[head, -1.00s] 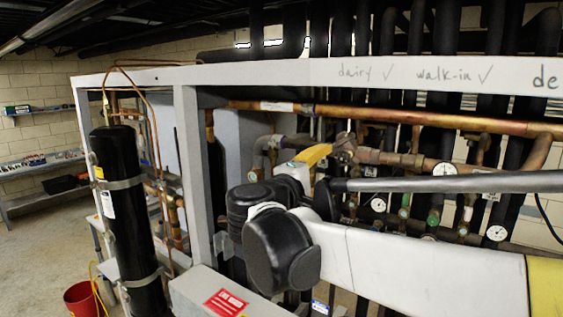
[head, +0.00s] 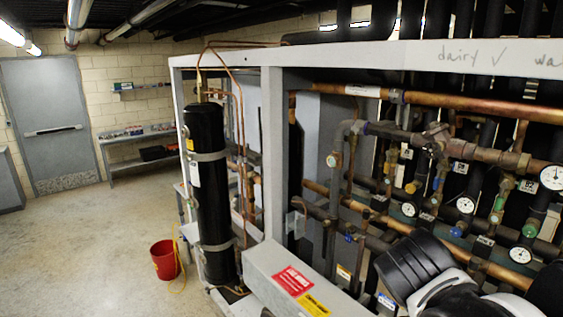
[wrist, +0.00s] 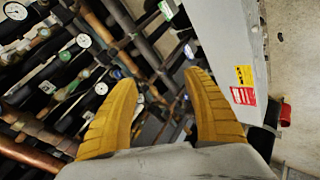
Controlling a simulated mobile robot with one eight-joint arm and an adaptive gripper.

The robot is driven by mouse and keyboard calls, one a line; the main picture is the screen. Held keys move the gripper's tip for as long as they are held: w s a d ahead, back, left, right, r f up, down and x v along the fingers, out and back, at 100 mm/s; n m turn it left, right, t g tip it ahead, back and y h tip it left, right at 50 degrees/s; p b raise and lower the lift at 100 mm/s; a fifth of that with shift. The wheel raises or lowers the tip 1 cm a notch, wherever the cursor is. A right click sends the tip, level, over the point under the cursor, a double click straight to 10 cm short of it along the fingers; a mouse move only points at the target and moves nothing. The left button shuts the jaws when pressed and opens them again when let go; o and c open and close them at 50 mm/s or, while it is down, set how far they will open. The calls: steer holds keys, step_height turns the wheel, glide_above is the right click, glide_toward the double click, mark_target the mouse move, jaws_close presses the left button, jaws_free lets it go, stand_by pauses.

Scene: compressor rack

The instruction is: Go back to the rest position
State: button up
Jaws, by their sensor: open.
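My gripper (wrist: 160,103) shows in the wrist view as two yellow ribbed fingers spread apart, with nothing between them. It is open, and the rack's pipes and valves lie beyond it. In the head view only black and white parts of my arm show at the bottom right; the gripper itself is out of that view. The compressor rack has a grey frame (head: 272,150) with copper pipes (head: 460,104) and several round gauges (head: 465,205).
A tall black cylinder (head: 208,185) stands at the rack's left end. A grey box (head: 270,268) with red and yellow labels juts out in front. A red bucket (head: 165,260) sits on the floor. Open floor (head: 75,245) lies at left, before a grey door (head: 55,120).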

mark_target(430, 150)
steer(key=s+a+f+m+y, duration=0.4)
steer(key=s+a+f+y, duration=0.25)
steer(key=a+f, duration=0.2)
step_height(430, 150, down, 30)
steer(key=b, duration=3)
steer(key=shift+b, duration=0.4)
steer(key=shift+a+h, duration=0.1)
steer(key=shift+h, duration=0.15)
